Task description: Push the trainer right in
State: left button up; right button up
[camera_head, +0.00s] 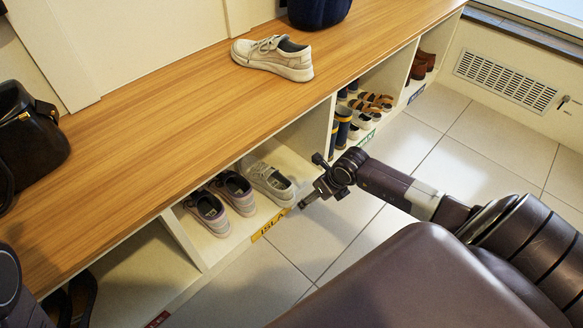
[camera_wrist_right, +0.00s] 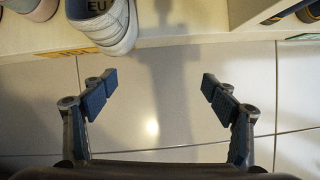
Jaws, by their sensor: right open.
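A pale grey-beige trainer (camera_head: 268,181) sits in the cubby labelled ISLA, to the right of two darker shoes, with its heel end towards the open front. In the right wrist view its white heel (camera_wrist_right: 112,28) shows at the top left, at the cubby's front edge. A similar pale trainer (camera_head: 273,57) lies on the wooden bench top. My right gripper (camera_wrist_right: 160,92) is open and empty, its fingers spread over bare floor. In the head view it is just in front of the cubby, close to the trainer's heel. My left gripper is out of view.
Two grey-and-purple shoes (camera_head: 221,199) share the cubby. A divider (camera_head: 318,128) separates it from a cubby with boots and sandals on the right. A black bag (camera_head: 30,135) and a navy bag (camera_head: 318,11) stand on the bench (camera_head: 150,130). The tiled floor (camera_head: 455,140) is clear.

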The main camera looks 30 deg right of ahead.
aim_at(267, 180)
jog(key=z, duration=0.8)
